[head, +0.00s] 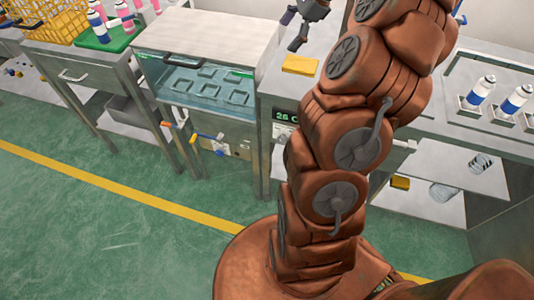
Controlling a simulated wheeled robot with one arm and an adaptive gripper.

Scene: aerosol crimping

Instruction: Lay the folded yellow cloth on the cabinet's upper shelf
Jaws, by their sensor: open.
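A flat yellow piece that looks like the folded cloth (300,65) lies on the pale worktop (272,82) left of my arm. My gripper (292,32) is at the top of the head view, above and just behind the cloth in the picture. It is open, with nothing visible between its fingers, and appears apart from the cloth. I cannot tell which surface is the cabinet's upper shelf; an open shelf (425,207) shows under the right counter, partly hidden by my arm.
The right counter holds white and blue cans (480,92) in square holders. A small yellow block (400,183) and a metal coil are under it. Left are a glass-fronted water bath (195,85), a green tray (105,42) with cans and a yellow crate (45,20). Green floor is clear.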

